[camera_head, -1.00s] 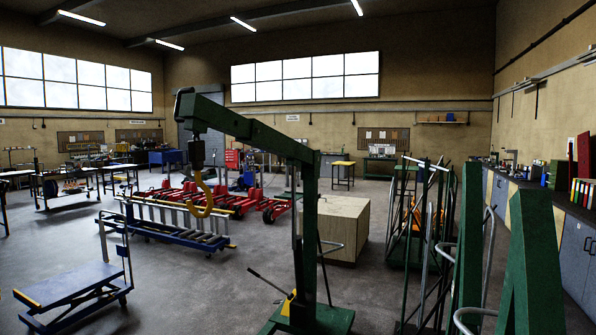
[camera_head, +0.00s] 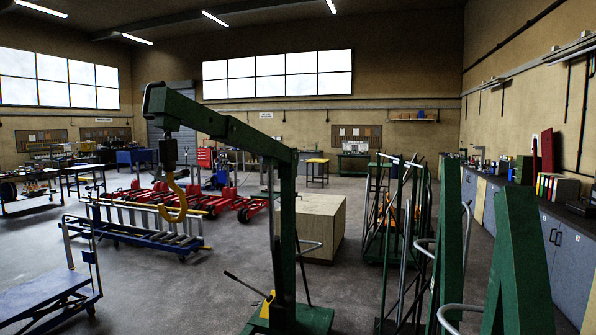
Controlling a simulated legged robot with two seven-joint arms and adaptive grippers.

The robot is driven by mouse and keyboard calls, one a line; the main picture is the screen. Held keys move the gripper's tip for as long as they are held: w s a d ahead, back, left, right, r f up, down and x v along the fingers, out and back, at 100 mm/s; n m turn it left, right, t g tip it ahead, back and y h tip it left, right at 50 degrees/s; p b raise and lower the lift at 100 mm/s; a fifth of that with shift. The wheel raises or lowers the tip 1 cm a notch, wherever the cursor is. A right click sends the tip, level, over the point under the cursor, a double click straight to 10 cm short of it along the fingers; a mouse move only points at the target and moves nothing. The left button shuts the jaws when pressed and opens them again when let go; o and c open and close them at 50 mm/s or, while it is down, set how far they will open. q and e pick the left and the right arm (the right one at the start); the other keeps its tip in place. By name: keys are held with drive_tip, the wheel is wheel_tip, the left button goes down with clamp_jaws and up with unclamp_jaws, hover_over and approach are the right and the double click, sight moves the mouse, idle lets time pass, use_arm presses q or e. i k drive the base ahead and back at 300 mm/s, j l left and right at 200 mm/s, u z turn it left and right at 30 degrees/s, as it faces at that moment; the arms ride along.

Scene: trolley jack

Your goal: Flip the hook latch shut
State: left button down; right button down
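A green workshop crane (camera_head: 283,225) stands upright in the middle, its boom (camera_head: 212,122) reaching up to the left. A yellow hook (camera_head: 172,200) hangs from a dark block (camera_head: 168,152) at the boom's end. A latch on the hook is too small to make out, so I cannot tell whether it is open or shut. Neither of my grippers is in view, and nothing of mine touches the hook.
A blue platform trolley (camera_head: 45,297) stands at the lower left. A blue roller frame (camera_head: 150,238) and red trolley jacks (camera_head: 205,195) are behind the hook. A wooden crate (camera_head: 322,222) sits behind the crane. Green frames (camera_head: 515,265) crowd the right. Grey floor is clear left of the crane base.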

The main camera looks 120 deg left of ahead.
sight(158, 174)
drive_tip(key=k+j+z, duration=0.1)
drive_tip(key=z, duration=0.35)
drive_tip(key=k+z, duration=0.25)
drive_tip(key=z, duration=0.2)
drive_tip(key=k+u, duration=0.1)
drive_tip(key=k, duration=0.25)
drive_tip(key=u, duration=0.6)
drive_tip(key=k+j+u, duration=0.1)
drive_tip(key=u, duration=0.5)
drive_tip(key=j+u, duration=0.1)
drive_tip(key=u, duration=0.55)
drive_tip(key=j+u, duration=0.1)
drive_tip(key=u, duration=0.5)
drive_tip(key=j+u, duration=0.1)
drive_tip(key=u, duration=0.5)
drive_tip(key=j+u, duration=0.1)
drive_tip(key=u, duration=1.1)
drive_tip(key=i+u, duration=0.1)
drive_tip(key=u, duration=0.55)
